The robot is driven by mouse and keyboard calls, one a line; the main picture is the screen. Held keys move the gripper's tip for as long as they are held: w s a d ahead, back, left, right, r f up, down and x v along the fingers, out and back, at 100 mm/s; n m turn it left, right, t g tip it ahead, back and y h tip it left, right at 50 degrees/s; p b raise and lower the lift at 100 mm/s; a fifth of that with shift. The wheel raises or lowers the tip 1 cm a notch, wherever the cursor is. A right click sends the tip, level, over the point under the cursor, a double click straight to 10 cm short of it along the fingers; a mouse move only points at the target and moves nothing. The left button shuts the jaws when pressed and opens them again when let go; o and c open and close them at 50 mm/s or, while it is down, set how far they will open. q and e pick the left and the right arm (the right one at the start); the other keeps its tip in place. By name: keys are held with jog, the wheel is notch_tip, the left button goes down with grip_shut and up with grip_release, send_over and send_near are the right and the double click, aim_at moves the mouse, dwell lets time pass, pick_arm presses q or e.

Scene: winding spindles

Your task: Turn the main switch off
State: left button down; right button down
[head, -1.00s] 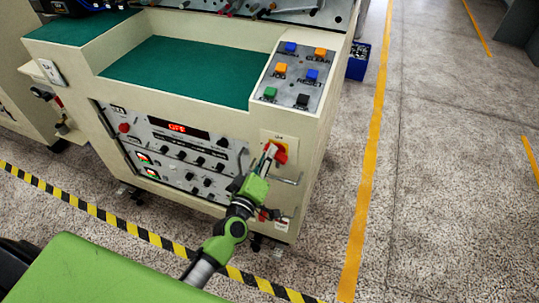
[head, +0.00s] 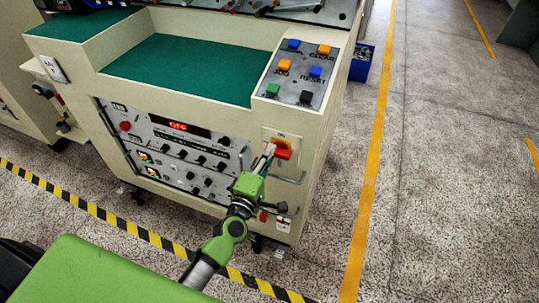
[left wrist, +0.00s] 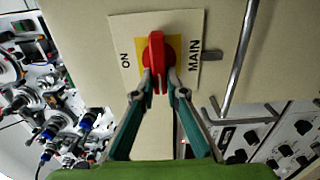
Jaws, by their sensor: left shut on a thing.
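The main switch is a red rotary handle (head: 283,149) on a yellow plate, low on the right of the cabinet front. In the left wrist view the handle (left wrist: 154,58) points away from ON, lying crosswise to the label's ON–MAIN direction. My left gripper (head: 268,154) reaches the switch from below in the head view. Its green-sided fingers (left wrist: 159,84) are shut on the red handle, one on each side. The display (head: 178,126) on the cabinet front shows red letters that read OFF. My right gripper is not in view.
A metal bar handle (left wrist: 236,60) stands out beside the switch plate. A button panel (head: 300,72) is on the cabinet top, above the switch. A knob panel (head: 185,157) lies to the left. A blue crate (head: 361,62) stands behind. Floor on the right is clear.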

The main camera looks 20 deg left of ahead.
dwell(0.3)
pick_arm(q)
jog(key=c, duration=2)
grip_release()
jog(key=shift+c, duration=0.2)
jog(key=s, duration=1.2)
jog(key=shift+a, duration=0.2)
